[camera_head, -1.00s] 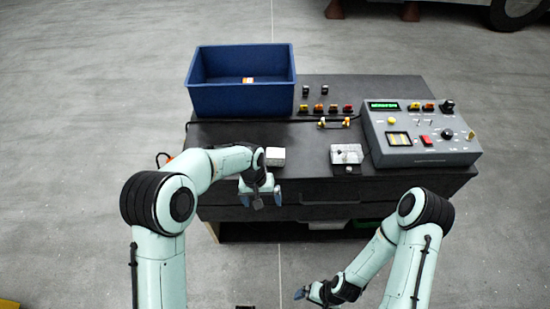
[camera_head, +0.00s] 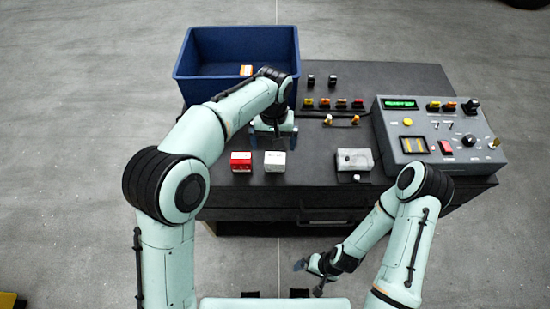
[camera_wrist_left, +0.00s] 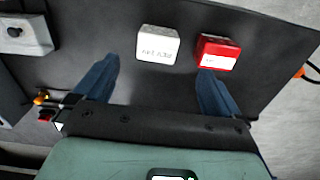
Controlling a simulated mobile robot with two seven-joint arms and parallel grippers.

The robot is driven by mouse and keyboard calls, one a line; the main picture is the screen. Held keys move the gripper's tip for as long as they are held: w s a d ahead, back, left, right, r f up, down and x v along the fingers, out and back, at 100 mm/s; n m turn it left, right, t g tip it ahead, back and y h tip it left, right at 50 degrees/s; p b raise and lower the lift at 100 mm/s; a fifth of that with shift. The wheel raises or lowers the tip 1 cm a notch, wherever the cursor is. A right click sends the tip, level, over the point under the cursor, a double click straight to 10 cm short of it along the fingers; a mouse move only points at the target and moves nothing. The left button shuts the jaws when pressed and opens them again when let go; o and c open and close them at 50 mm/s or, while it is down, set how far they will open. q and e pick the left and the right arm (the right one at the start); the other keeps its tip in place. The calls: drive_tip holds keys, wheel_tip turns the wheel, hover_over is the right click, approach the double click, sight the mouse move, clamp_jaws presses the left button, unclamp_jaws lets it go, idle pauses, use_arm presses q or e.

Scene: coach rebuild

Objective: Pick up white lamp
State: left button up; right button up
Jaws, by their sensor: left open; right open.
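The white lamp (camera_head: 275,161) is a small white block on the dark table top, near its front edge. It also shows in the left wrist view (camera_wrist_left: 157,44), with dark lettering on it. A red and white block (camera_head: 241,161) stands just left of it, with a small gap between. My left gripper (camera_head: 272,135) is open and empty, on the far side of the white lamp. In the left wrist view the white lamp lies beyond the open fingers (camera_wrist_left: 158,67), between their lines. My right gripper (camera_head: 308,277) is open and empty, low in front of the table.
A blue bin (camera_head: 236,92) with a small orange and white item (camera_head: 246,70) stands at the back left. A grey control panel (camera_head: 440,135) is at the right. A pale grey box (camera_head: 354,160) and several small switches (camera_head: 333,103) are on the table.

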sight(275, 158)
use_arm(q)
wheel_tip(275, 158, down, 4)
drive_tip(key=shift+s+f, duration=0.1)
drive_tip(key=f, duration=0.5)
drive_tip(key=shift+w+d+f, duration=0.2)
drive_tip(key=shift+w+f, duration=0.1)
drive_tip(key=shift+r, duration=0.1)
drive_tip(key=c, duration=1.1)
drive_tip(key=shift+r, duration=0.1)
